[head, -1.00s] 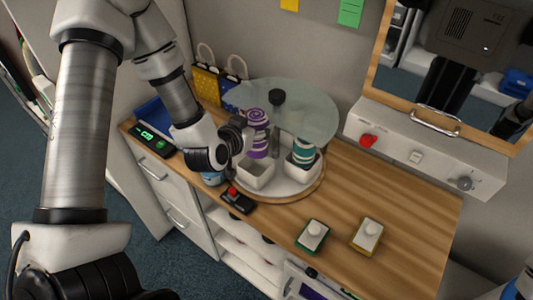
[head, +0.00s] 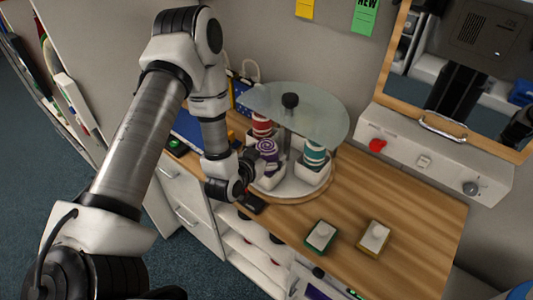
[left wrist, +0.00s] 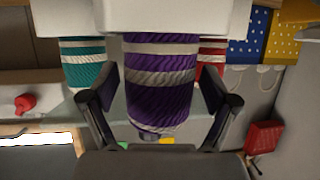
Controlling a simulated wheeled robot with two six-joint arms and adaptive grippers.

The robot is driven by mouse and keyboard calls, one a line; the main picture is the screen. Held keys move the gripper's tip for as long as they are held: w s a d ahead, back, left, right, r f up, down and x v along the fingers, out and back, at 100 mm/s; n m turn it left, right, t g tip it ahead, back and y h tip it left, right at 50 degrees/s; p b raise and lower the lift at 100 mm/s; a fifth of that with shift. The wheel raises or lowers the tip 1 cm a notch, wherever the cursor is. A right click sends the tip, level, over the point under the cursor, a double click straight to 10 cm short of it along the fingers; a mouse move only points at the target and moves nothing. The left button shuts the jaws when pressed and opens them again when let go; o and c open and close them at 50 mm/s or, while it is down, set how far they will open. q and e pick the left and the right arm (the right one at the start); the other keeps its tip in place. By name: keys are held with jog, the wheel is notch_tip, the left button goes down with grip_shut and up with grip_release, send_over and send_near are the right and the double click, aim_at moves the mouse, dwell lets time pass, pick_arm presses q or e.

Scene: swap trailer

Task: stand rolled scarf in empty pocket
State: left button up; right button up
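The purple scarf (head: 268,151), rolled with pale bands, is at the front pocket (head: 268,181) of the round carousel. In the left wrist view, the scarf (left wrist: 160,85) appears upside down, its far end hidden behind the white pocket wall (left wrist: 160,17). A teal scarf (head: 314,154) stands in the right pocket (head: 312,174), and a red scarf (head: 262,126) is behind on the left. My right gripper is out of view.
A glass disc (head: 300,115) with a dark knob covers the carousel from above.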

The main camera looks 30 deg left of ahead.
pick_arm(q)
jog(key=shift+s+r, duration=0.1)
jog(key=shift+r, duration=0.35)
jog(key=p+v, duration=0.7)
jog(key=v, duration=0.5)
jog(key=s+d+f+g+h, duration=0.1)
jog(key=s+d+f+g, duration=0.25)
jog(key=f, duration=0.25)
jog(key=s+d+f+g+h, duration=0.1)
jog(key=s+d+f+g, duration=0.25)
jog(key=f+g, duration=0.2)
jog(key=s+f+g, duration=0.3)
jog(key=s+g, duration=0.1)
jog(key=s, duration=0.6)
jog(key=shift+d+f+g+y, duration=0.2)
jog(key=shift+g+y, duration=0.1)
